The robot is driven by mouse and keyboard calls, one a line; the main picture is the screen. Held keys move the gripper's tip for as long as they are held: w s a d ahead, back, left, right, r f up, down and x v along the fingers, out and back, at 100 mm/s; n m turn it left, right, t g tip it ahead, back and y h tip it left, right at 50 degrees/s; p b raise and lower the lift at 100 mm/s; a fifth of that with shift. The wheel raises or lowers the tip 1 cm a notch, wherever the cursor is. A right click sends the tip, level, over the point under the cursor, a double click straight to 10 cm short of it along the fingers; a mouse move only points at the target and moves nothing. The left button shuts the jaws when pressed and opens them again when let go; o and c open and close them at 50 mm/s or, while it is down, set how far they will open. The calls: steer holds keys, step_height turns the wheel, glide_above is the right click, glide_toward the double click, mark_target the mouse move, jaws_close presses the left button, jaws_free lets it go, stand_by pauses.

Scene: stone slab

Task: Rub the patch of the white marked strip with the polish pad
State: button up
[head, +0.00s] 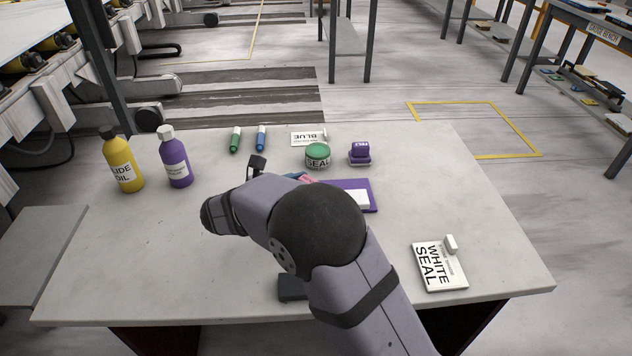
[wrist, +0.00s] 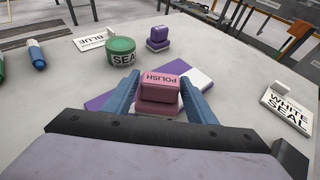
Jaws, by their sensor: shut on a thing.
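The pink polish pad (wrist: 160,83), lettered POLISH, is between the blue fingers of my gripper (wrist: 160,78), which is shut on it. In the head view my arm hides most of the gripper; a bit of the pink pad (head: 307,180) shows. A purple strip (wrist: 101,101) lies under and behind the pad, with a white patch (wrist: 195,77) on it right of the pad. The strip (head: 361,184) and white patch (head: 358,198) also show in the head view. I cannot tell whether the pad touches the strip. The WHITE SEAL card (head: 437,267) lies at right with a small white block (head: 450,243).
A green-topped SEAL tin (head: 317,157), purple FELT pad (head: 360,153), BLUE card (head: 307,139) and green (head: 235,139) and blue (head: 261,138) markers stand or lie behind. Yellow (head: 121,163) and purple (head: 175,160) bottles stand at left. The front-left slab is bare.

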steer(key=shift+s+f, duration=0.1)
steer(key=shift+f, duration=0.1)
steer(key=shift+d+r, duration=0.1)
steer(key=shift+d, duration=1.7)
steer(key=shift+d, duration=0.1)
steer(key=shift+d+r, duration=0.2)
steer(key=shift+d, duration=1.45)
steer(key=shift+a+p, duration=0.15)
steer(key=shift+p, duration=0.15)
steer(key=shift+a+p, duration=0.4)
steer(key=shift+a, duration=0.85)
steer(key=shift+a+f, duration=0.15)
steer(key=shift+a, duration=0.3)
